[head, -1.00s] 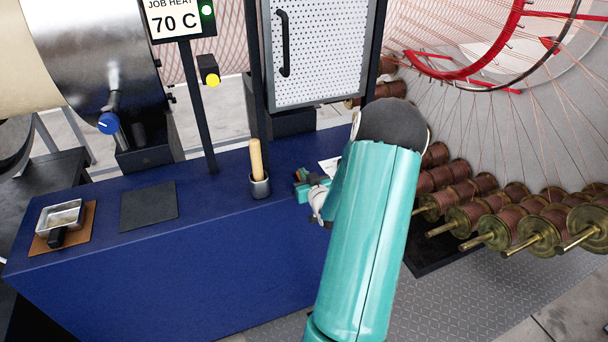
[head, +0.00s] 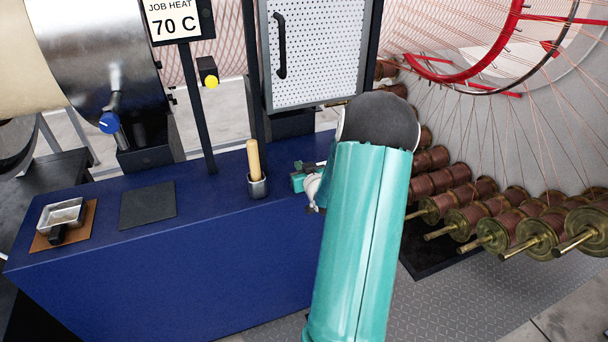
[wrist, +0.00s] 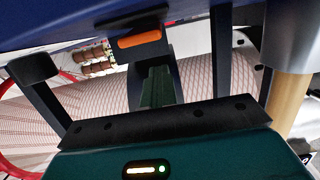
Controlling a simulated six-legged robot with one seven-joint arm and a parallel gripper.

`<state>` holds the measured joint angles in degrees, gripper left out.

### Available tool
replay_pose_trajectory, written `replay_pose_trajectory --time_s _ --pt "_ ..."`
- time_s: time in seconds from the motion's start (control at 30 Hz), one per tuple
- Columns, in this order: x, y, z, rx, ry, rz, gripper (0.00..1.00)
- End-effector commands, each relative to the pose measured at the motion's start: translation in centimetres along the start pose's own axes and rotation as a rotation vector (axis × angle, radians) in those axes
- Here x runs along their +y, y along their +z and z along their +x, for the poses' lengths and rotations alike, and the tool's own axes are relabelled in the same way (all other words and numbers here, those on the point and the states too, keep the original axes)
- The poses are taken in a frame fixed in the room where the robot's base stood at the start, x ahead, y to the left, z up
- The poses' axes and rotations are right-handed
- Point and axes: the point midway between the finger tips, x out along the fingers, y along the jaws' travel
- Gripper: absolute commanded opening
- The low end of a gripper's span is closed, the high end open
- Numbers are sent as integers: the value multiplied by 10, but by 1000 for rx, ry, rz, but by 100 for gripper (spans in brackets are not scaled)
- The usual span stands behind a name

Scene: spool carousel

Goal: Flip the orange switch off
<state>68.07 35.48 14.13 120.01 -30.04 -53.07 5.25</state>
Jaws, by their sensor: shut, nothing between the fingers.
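The orange switch (wrist: 140,38) shows in the wrist view as a short orange bar on a dark mount, just beyond my fingertips. It does not show in the head view. My gripper (wrist: 154,68) is shut and empty, with its fingers pointing towards the area just below the switch in the picture. I cannot tell whether they touch it. In the head view my gripper (head: 303,174) is low over the blue bench, right of the wooden-handled tool, partly hidden by my arm.
The blue bench (head: 230,225) carries a wooden handle in a metal cup (head: 257,187), a dark pad (head: 148,204) and a metal tray (head: 62,216). A perforated panel (head: 315,60) stands behind. Copper spools (head: 480,195) are at right.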

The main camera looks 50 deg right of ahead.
Motion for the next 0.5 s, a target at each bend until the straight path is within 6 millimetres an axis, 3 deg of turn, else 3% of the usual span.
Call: replay_pose_trajectory --time_s 0.07,0.5 --pt "-3 -9 2 3 -1 -1 0" --pt "-5 -24 -77 2 0 -1 0"
